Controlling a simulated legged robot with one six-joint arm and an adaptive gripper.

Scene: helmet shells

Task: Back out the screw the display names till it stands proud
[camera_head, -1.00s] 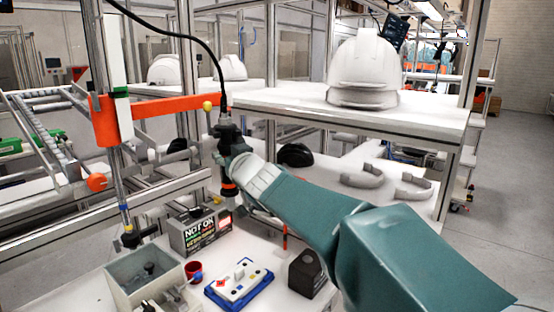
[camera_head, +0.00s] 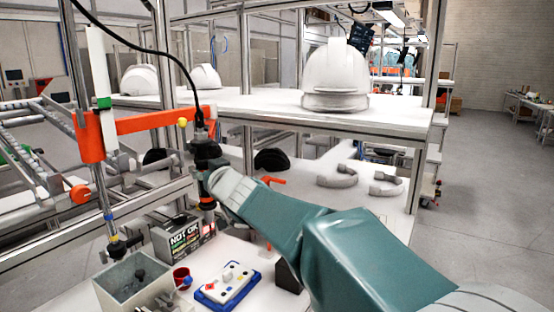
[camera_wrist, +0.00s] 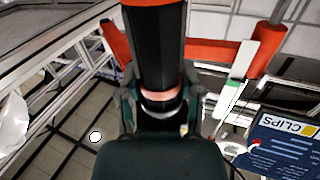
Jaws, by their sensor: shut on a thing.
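My gripper (camera_head: 207,168) is shut on the black hanging power driver (camera_head: 207,150), which hangs upright from a cable. In the wrist view the driver's black body (camera_wrist: 155,45) stands between the fingers, with a copper-coloured ring below. The driver's lower end, with an orange band, is above the bench. A display box (camera_head: 184,238) reads "NOT OK"; its smaller lines are too small to read. A blue tray (camera_head: 208,298) holds a white plate (camera_head: 233,280) with small coloured marks; single screws cannot be made out. The driver is apart from the plate.
A grey bin (camera_head: 120,290) and a red cup (camera_head: 181,277) stand left of the tray. A black block (camera_head: 288,277) is partly behind my arm. An orange-red T-shaped thing (camera_head: 268,183) stands behind it.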

